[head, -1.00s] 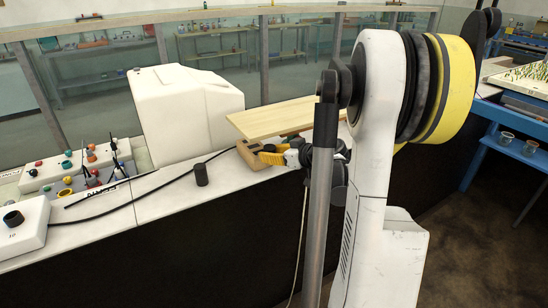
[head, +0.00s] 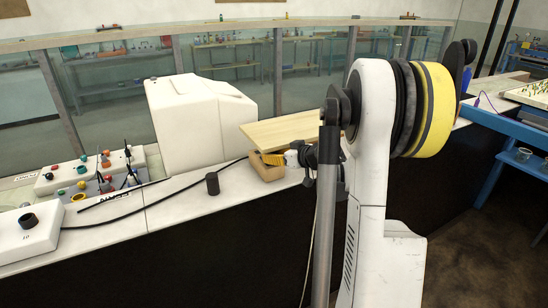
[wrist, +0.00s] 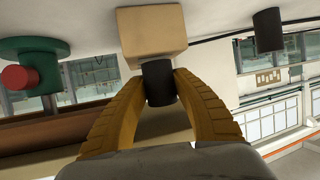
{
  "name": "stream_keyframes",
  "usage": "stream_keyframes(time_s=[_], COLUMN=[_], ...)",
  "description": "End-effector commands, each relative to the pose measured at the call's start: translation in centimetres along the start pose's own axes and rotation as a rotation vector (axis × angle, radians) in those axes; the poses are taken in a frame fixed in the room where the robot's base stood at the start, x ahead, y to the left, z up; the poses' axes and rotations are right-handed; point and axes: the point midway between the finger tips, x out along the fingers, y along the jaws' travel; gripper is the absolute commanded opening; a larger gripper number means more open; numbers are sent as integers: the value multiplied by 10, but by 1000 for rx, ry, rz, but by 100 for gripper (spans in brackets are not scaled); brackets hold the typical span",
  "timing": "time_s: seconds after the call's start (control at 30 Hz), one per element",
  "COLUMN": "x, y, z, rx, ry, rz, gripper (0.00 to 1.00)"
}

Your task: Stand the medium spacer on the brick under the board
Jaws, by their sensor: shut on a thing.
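My gripper (head: 272,158) shows as small yellow fingers under the front of the pale wooden board (head: 282,129) in the head view. In the wrist view, which is upside down, its fingers (wrist: 159,90) are shut on a short black cylinder, the medium spacer (wrist: 158,82). The spacer's end meets or nearly meets the top of the tan brick (wrist: 152,32); I cannot tell whether they touch. The brick also shows in the head view (head: 266,172), on the white counter below the board. The spacer is hidden in the head view.
Another black cylinder (head: 212,183) stands on the counter left of the brick, near a black cable (head: 120,219). A big white housing (head: 200,120) stands behind. A green fitting with a red knob (wrist: 34,65) shows in the wrist view.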

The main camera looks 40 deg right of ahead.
Motion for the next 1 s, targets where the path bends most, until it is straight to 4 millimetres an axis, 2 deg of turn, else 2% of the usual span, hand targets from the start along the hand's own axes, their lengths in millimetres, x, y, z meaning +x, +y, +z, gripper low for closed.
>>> stream_keyframes(time_s=[0.9, 0.93, 1.0], x=[2, 2, 2], y=[0, 0, 0], z=[6, 6, 6], rx=[0, 0, 0], ry=[0, 0, 0], rz=[0, 0, 0], gripper=[1, 39, 56])
